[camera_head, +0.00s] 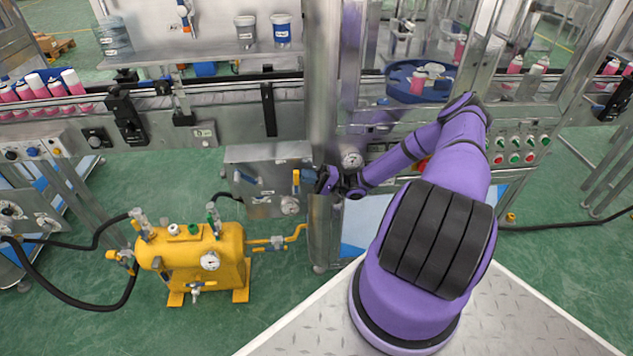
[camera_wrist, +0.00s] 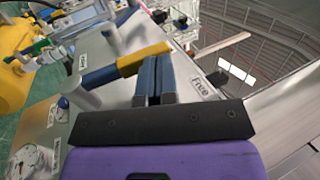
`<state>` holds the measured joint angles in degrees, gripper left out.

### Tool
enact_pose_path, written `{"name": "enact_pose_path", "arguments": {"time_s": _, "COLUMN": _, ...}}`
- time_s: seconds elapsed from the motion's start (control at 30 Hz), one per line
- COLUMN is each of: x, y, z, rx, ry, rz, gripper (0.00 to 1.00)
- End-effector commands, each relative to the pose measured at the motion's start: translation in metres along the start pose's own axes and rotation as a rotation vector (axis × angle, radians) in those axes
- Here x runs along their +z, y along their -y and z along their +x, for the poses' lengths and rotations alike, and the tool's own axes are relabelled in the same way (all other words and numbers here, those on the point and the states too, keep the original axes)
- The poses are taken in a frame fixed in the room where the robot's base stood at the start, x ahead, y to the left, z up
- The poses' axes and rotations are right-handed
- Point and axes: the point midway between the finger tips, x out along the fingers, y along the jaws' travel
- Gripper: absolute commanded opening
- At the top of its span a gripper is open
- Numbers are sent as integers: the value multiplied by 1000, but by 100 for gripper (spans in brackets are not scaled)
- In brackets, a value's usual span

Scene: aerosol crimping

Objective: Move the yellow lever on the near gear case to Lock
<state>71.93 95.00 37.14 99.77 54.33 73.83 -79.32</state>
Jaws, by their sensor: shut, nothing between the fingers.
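The grey near gear case (camera_head: 240,155) is mounted below the conveyor, left of the steel column. Its yellow lever (camera_head: 296,181) is upright in the head view, close to the case's right end. In the wrist view the yellow-gripped lever (camera_wrist: 143,59) runs from a grey hub toward the upper right. A "Free" label (camera_wrist: 201,87) is to its right; another label (camera_wrist: 82,62), hard to read, is to its left. My gripper (camera_head: 326,181) is just right of the lever. Its blue fingers (camera_wrist: 156,62) are shut and empty beside the yellow grip; contact is unclear.
The steel column (camera_head: 322,110) stands close by my gripper. A yellow pump unit (camera_head: 195,255) stands on the floor at lower left, with hoses.

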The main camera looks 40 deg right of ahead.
Motion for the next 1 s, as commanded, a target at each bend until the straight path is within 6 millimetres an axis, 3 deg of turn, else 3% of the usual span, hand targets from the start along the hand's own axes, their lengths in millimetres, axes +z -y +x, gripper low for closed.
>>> {"name": "enact_pose_path", "arguments": {"time_s": 0.73, "x": 0, "y": 0, "z": 5, "rx": 0, "ry": 0, "rz": 0, "gripper": 0}}
{"name": "enact_pose_path", "arguments": {"time_s": 0.87, "x": 0, "y": 0, "z": -3, "rx": 1, "ry": -1, "rz": -1, "gripper": 0}}
{"name": "enact_pose_path", "arguments": {"time_s": 1.0, "x": 0, "y": 0, "z": -25, "rx": 1, "ry": -3, "rz": -1, "gripper": 0}}
